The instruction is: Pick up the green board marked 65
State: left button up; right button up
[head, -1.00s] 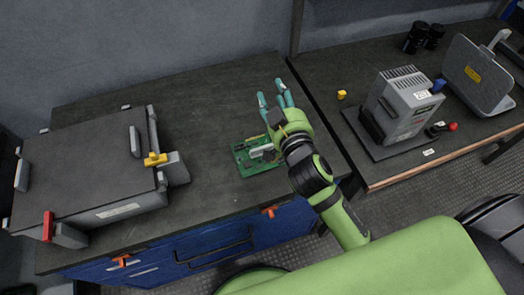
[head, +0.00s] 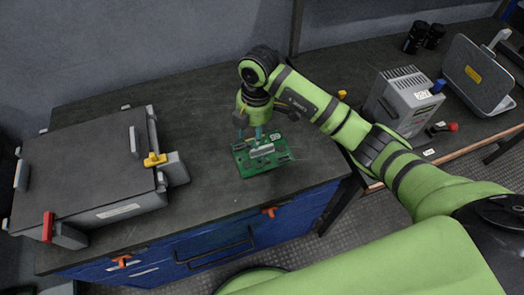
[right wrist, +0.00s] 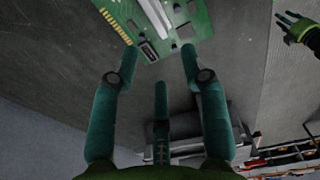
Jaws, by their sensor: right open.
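The green board (head: 280,160) lies flat on the dark worktop, right of the grey case. A silvery bar runs across its middle. I cannot read a number on it. My right gripper (head: 250,134) points down over the board's back edge, its fingers apart and empty. In the right wrist view the board (right wrist: 104,10) shows at the top, with gold contacts along one edge, just beyond the open fingers (right wrist: 158,66). My left gripper (right wrist: 292,28) shows small at the upper right of that view, its teal fingers spread and empty; it is outside the head view.
A grey case (head: 80,165) with a yellow latch and a red latch stands left of the board. A grey device (head: 403,103) stands on the right-hand bench, partly hidden by my arm. The worktop (head: 190,110) behind the board is clear.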

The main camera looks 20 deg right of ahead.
aim_at(262, 147)
jog(key=shift+d+f+m+h, duration=0.25)
jog(key=shift+d+m+h, duration=0.2)
jog(key=shift+d, duration=0.65)
jog(key=f+p, duration=0.2)
jog(key=f, duration=0.3)
jog(key=shift+d+f, duration=0.2)
jog(key=shift+f, duration=0.45)
grip_shut()
